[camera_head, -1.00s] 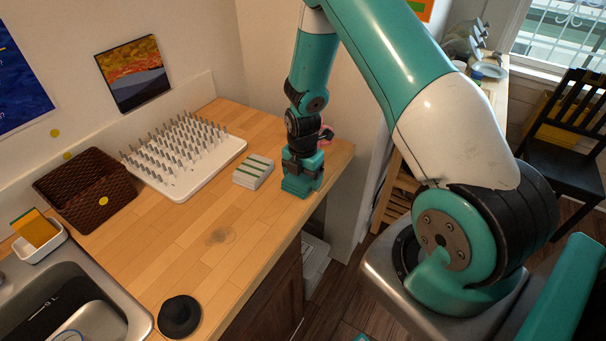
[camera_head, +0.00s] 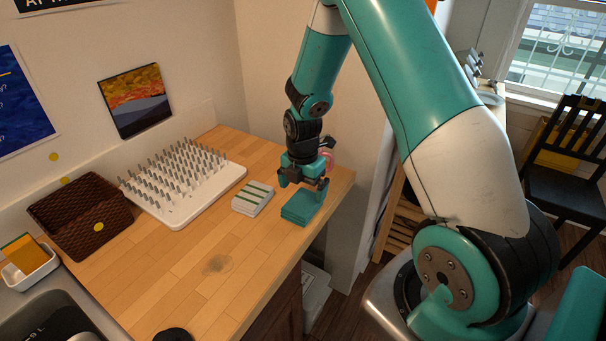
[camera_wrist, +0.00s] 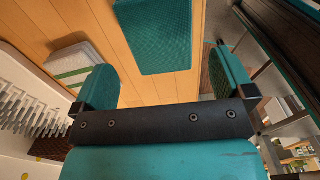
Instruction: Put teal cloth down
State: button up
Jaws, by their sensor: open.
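The teal cloth (camera_head: 302,207) lies folded flat on the wooden counter (camera_head: 236,262), near its right front edge. In the wrist view the cloth (camera_wrist: 152,35) shows beyond and between the fingers, apart from them. My gripper (camera_head: 304,183) is open and empty, just above and behind the cloth. In the wrist view its two teal fingers stand wide apart (camera_wrist: 165,85). A folded white cloth with green stripes (camera_head: 253,198) lies just left of the teal cloth.
A white drying rack with pegs (camera_head: 207,192) and a brown woven basket (camera_head: 84,222) stand along the wall. A white dish with a sponge (camera_head: 30,268) is beside the sink (camera_head: 60,308). A pink object (camera_head: 327,158) is behind my gripper.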

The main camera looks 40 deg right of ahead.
aim_at(303, 201)
jog(key=s+a+r+m+y+b, duration=0.1)
jog(key=a+r+m, duration=0.1)
jog(key=a+r, duration=0.3)
jog(key=s+a+r+m, duration=0.2)
jog(key=a+r, duration=0.1)
jog(key=r, duration=0.5)
jog(key=s+a+r+m+y, duration=0.1)
jog(key=s+a+r+m, duration=0.3)
jog(key=s+a, duration=0.3)
jog(key=s+a+r+m+y, duration=0.2)
jog(key=s+a+r+m, duration=0.3)
jog(key=s, duration=0.7)
jog(key=shift+s+a+r+m, duration=0.15)
jog(key=shift+a+r+m, duration=0.15)
jog(key=shift+a+m, duration=0.85)
jog(key=shift+f+b, duration=0.35)
jog(key=shift+b, duration=0.05)
jog(key=shift+a, duration=0.1)
